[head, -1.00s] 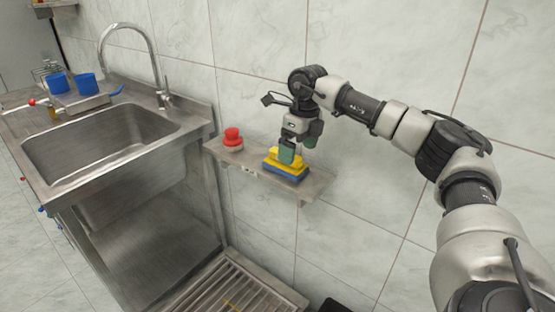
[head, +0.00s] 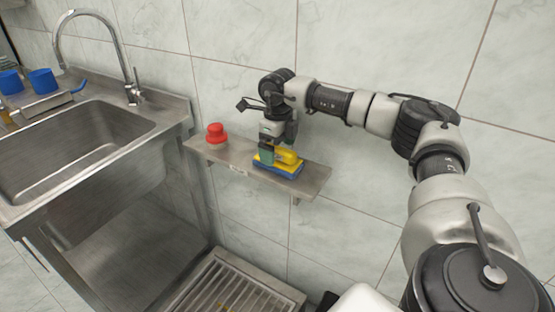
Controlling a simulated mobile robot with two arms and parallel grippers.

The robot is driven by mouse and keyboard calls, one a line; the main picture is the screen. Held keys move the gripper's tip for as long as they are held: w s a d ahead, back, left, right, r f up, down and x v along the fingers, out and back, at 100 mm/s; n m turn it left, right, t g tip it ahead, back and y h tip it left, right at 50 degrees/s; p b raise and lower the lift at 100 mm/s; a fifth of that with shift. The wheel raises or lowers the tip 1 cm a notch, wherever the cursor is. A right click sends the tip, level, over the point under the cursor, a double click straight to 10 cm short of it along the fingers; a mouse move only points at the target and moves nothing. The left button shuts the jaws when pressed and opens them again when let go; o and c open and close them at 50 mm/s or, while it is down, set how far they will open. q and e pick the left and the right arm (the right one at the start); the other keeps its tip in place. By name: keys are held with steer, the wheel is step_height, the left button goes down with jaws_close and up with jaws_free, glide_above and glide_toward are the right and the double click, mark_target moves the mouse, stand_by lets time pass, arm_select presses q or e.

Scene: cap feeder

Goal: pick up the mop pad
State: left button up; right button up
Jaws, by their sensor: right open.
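The mop pad looks to be the yellow and blue item (head: 284,168) on the small metal wall shelf (head: 232,158). It has a yellow upper part with a raised grip and a blue layer underneath. My right gripper (head: 267,158) points down at its left part, with the fingers at or just in front of the yellow grip. The right gripper is open. I cannot tell whether the fingers touch the item. My left gripper is not in view.
A red-topped brush or knob (head: 216,134) stands on the shelf to the left. A steel sink (head: 80,150) with a tall faucet (head: 130,85) and two blue cups (head: 43,80) is at the left. A floor grate (head: 225,290) lies below. The shelf's right end is clear.

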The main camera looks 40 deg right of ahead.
mark_target(278, 158)
steer(key=shift+w+f, duration=0.1)
steer(key=shift+f, duration=1.85)
steer(key=c, duration=1.1)
steer(key=shift+o, duration=0.2)
steer(key=shift+r, duration=0.15)
steer(key=shift+r, duration=0.55)
step_height(278, 158, up, 2)
steer(key=shift+r, duration=0.25)
steer(key=s+a+r, duration=0.4)
steer(key=s+r, duration=0.3)
steer(key=s, duration=0.4)
steer(key=shift+a+r+b, duration=0.15)
steer(key=shift+b, duration=0.15)
